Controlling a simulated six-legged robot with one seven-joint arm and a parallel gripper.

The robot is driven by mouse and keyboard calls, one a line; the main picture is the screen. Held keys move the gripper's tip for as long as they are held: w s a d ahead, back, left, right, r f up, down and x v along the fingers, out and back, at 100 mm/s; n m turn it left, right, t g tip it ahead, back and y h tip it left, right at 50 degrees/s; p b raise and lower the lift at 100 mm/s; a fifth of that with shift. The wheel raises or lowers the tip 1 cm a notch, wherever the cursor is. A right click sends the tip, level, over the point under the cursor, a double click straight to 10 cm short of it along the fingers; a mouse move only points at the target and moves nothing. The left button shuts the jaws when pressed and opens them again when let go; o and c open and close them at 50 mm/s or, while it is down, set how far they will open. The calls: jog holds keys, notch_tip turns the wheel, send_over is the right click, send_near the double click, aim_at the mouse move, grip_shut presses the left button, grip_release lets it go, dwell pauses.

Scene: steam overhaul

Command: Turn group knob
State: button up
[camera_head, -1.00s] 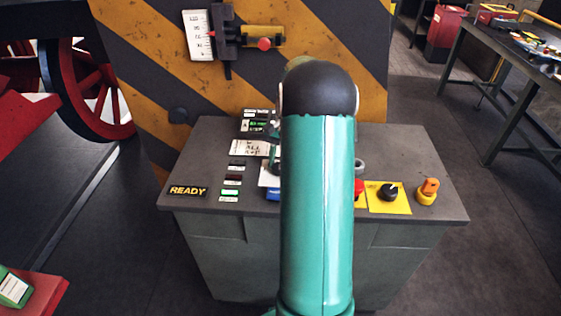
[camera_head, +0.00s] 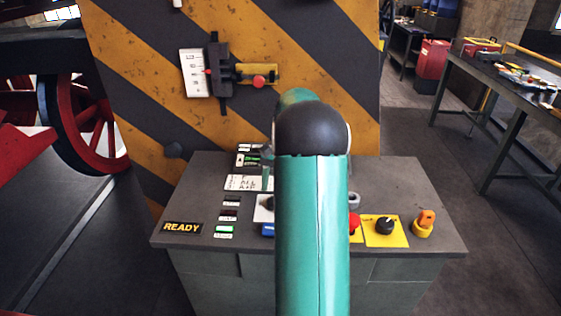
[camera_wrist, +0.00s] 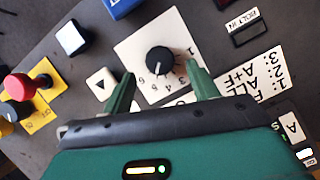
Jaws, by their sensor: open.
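The group knob (camera_wrist: 160,60) is a black round dial with a white pointer line on a white numbered plate (camera_wrist: 133,50), in the upper middle of the wrist view. My gripper (camera_wrist: 161,72) is open, its two green fingers reaching toward the knob, one on either side of its near edge in the picture. I cannot tell whether they touch it. In the head view my arm hides most of the console's middle; only an edge of a white plate (camera_head: 262,214) shows beside it, and the gripper is largely hidden.
The grey console (camera_head: 412,190) also carries a red mushroom button (camera_wrist: 20,87), a white button (camera_wrist: 72,38), a blue part (camera_wrist: 122,5), a black selector (camera_head: 384,226) on yellow and an orange switch (camera_head: 425,220). A striped panel (camera_head: 140,60) stands behind.

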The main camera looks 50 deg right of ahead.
jog(key=v, duration=1)
jog(key=shift+s+r, duration=0.1)
jog(key=shift+s, duration=0.05)
